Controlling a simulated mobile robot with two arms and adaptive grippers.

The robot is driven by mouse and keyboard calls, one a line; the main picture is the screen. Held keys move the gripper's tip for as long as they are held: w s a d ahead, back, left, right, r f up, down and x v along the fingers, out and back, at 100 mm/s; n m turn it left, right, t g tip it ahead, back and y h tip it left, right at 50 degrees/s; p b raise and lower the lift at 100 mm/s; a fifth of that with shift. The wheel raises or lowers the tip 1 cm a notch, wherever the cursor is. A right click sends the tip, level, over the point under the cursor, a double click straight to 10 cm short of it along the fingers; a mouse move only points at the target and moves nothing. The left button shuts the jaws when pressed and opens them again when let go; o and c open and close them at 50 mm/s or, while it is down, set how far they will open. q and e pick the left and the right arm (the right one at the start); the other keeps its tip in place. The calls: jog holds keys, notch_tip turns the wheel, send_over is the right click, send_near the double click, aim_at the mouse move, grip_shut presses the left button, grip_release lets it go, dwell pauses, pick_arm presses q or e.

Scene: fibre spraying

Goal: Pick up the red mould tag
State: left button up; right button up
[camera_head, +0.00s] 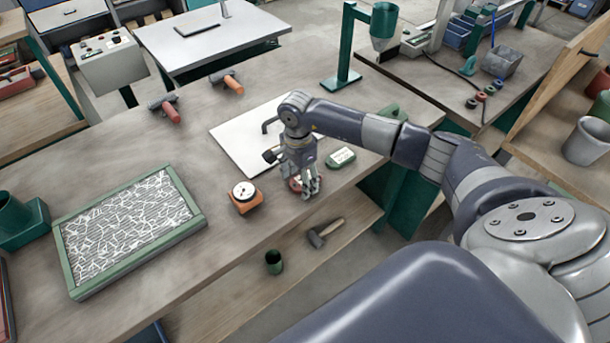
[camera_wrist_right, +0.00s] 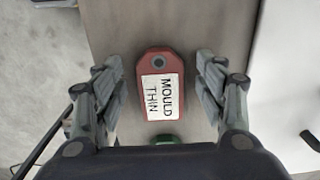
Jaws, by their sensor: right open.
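The red mould tag (camera_wrist_right: 161,90) lies flat on the wooden table, with a white label reading "MOULD THIN" and a hole at one end. In the head view the tag (camera_head: 295,184) shows only in part, under my right gripper. My right gripper (camera_head: 306,192) points down over it near the table's front edge. In the right wrist view the open fingers of my right gripper (camera_wrist_right: 163,82) stand on either side of the tag, apart from it. Nothing is between the fingers but the tag below. My left gripper is not in view.
An orange-based dial gauge (camera_head: 244,196) stands left of my right gripper. A green-edged device (camera_head: 341,157) lies to its right, and a white sheet (camera_head: 245,140) lies behind. A green-framed fibre panel (camera_head: 128,228) is at the left. A hammer (camera_head: 325,232) lies on the lower shelf.

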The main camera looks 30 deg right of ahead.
jog(key=c, duration=1)
jog(key=shift+o, duration=0.2)
